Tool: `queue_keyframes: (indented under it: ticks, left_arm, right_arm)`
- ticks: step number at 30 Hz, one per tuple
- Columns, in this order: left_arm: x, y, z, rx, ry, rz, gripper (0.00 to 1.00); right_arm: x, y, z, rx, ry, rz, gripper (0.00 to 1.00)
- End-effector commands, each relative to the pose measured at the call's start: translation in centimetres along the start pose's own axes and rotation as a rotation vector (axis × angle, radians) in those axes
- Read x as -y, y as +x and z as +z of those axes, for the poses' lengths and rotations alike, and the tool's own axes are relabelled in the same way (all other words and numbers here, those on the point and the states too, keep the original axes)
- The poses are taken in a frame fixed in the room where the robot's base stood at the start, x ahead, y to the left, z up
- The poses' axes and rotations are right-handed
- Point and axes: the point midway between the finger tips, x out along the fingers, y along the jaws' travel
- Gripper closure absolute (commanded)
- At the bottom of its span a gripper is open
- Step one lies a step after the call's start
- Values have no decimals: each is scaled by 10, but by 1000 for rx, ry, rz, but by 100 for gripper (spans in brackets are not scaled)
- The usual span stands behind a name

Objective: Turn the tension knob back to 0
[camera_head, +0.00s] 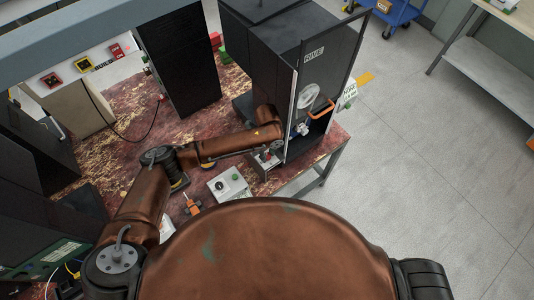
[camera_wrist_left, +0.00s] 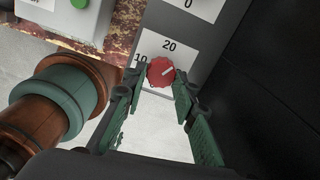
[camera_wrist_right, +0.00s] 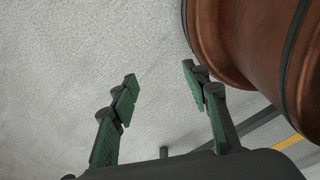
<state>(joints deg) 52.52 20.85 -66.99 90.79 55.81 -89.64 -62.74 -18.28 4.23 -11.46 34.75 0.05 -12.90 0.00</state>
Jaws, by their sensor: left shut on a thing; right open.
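The tension knob (camera_wrist_left: 160,71) is red and round with a pale pointer line. It sits on a white dial plate (camera_wrist_left: 154,47) marked 10 and 20; the pointer line slants to the upper right in the left wrist view. My left gripper (camera_wrist_left: 159,82) has its green-padded fingers on either side of the knob, shut on it. In the head view my left gripper (camera_head: 268,158) is at the front of the dark machine, and the knob is hard to make out there. My right gripper (camera_wrist_right: 160,72) is open and empty above the grey floor.
The dark machine (camera_head: 312,62) has an open bay with an orange handle (camera_head: 321,108) right of my left gripper. A grey control box (camera_head: 228,187) with a green button stands on the worn red table (camera_head: 135,95).

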Motion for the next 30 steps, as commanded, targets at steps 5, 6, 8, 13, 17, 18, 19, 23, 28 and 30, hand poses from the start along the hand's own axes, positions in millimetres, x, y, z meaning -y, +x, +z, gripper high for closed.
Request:
queue_keyframes:
  ticks: [5, 6, 8, 13, 17, 18, 19, 23, 28, 30]
  left_arm:
    - [-1, 4, 6, 9, -8, 1, 98]
    - [-1, 4, 7, 9, -9, 2, 98]
    - [-1, 4, 7, 10, -10, 2, 98]
    - [-2, 4, 8, 11, -12, 2, 98]
    - [-2, 4, 9, 13, -12, 3, 98]
    - [-2, 4, 9, 13, -13, 3, 98]
    - [-2, 4, 9, 13, -13, 3, 98]
    - [-2, 4, 10, 14, -13, 3, 98]
    - [-2, 4, 10, 15, -14, 4, 98]
    - [-2, 4, 10, 15, -14, 4, 98]
  right_arm:
    - [-1, 1, -3, -5, -1, 1, 57]
    - [-2, 1, -8, -12, -3, 2, 57]
    - [-4, 1, -20, -27, -6, 4, 57]
    - [-10, 0, -45, -61, -13, 10, 57]
    - [-11, 0, -45, -59, -14, 11, 57]
    - [-11, 0, -43, -56, -13, 11, 57]
    - [-11, 0, -41, -53, -13, 11, 57]
    - [-9, 0, -27, -36, -9, 9, 57]
    - [-8, 0, -14, -20, -6, 8, 57]
    - [-8, 0, -15, -20, -6, 8, 57]
